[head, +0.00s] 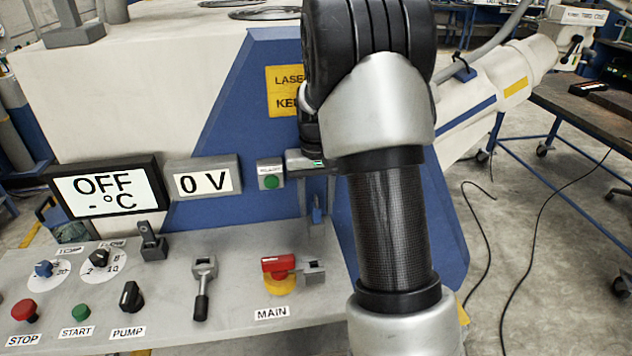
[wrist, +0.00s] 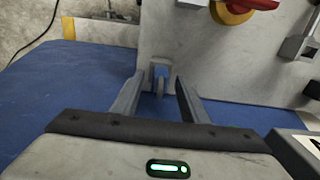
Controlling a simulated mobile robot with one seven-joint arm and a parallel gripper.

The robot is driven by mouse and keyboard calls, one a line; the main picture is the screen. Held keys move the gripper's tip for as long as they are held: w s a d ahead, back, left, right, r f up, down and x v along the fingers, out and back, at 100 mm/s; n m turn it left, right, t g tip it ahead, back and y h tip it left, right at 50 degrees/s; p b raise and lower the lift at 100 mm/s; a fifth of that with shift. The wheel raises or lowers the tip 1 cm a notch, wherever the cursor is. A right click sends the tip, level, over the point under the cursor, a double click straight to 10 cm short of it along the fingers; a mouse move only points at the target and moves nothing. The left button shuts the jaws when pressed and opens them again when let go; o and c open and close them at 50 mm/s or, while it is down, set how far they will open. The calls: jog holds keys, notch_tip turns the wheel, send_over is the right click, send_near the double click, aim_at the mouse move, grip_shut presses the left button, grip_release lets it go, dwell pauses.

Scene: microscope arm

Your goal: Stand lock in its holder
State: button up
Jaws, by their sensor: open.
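My gripper (wrist: 158,88) is open in the wrist view, its two fingers apart. A small grey forked piece (wrist: 160,70) with a narrow upright part inside it stands between and just beyond the fingertips, at the panel's edge; I cannot tell if the fingers touch it. I cannot tell for sure which part of it is the lock and which the holder. In the head view a small blue-grey piece (head: 317,212) shows below my gripper, behind the panel. My arm hides much of that area.
The grey control panel (head: 235,320) carries a red and yellow MAIN switch (head: 280,272) with a grey block (head: 314,270) beside it, a lever (head: 202,290), a dark bracket (head: 152,242) and several knobs. Displays (head: 107,190) stand behind. Floor at right is open, with cables.

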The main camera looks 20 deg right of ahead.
notch_tip(320, 180, up, 17)
jog(key=p, duration=0.1)
jog(key=shift+p, duration=0.35)
jog(key=s+a+r+n+t+p, duration=0.1)
jog(key=s+a+r+p, duration=0.1)
jog(key=s+a+r, duration=0.3)
jog(key=s+r+t+p, duration=0.1)
jog(key=s+r+t, duration=0.1)
jog(key=s, duration=0.4)
jog(key=s+a+r+n+t+p, duration=0.1)
jog(key=s+a+r+p, duration=0.1)
jog(key=s+a+r, duration=0.3)
jog(key=s+f+t+p, duration=0.1)
jog(key=s+f, duration=0.2)
jog(key=s, duration=0.6)
jog(key=shift+a+f+t+p, duration=0.15)
jog(key=shift+a+t+p, duration=0.1)
jog(key=shift+t+p, duration=0.1)
